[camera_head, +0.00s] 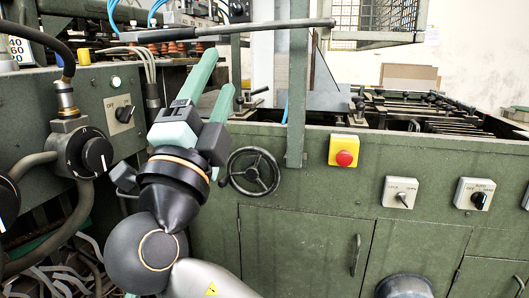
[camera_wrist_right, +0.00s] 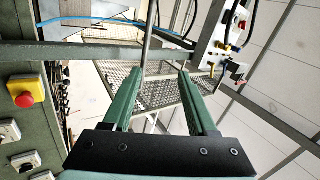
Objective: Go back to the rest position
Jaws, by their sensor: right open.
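My right gripper (camera_head: 220,70) stands in front of the green feeder machine (camera_head: 300,220), pointing up, with its two long green fingers apart and nothing held. It also shows in the right wrist view (camera_wrist_right: 160,72), fingers spread. A dark horizontal bar (camera_head: 240,29) runs just above the fingertips in the head view. In the wrist view a thin rod (camera_wrist_right: 149,45) lines up with the gap between the fingers; I cannot tell how far beyond them it is. My left gripper is not in view.
A black handwheel (camera_head: 254,171) is close right of my right wrist. The left control panel (camera_head: 100,110) with knobs and cables is close on the left. A yellow box with a red button (camera_head: 344,151) is on the machine front. A mesh guard (camera_head: 377,22) hangs above.

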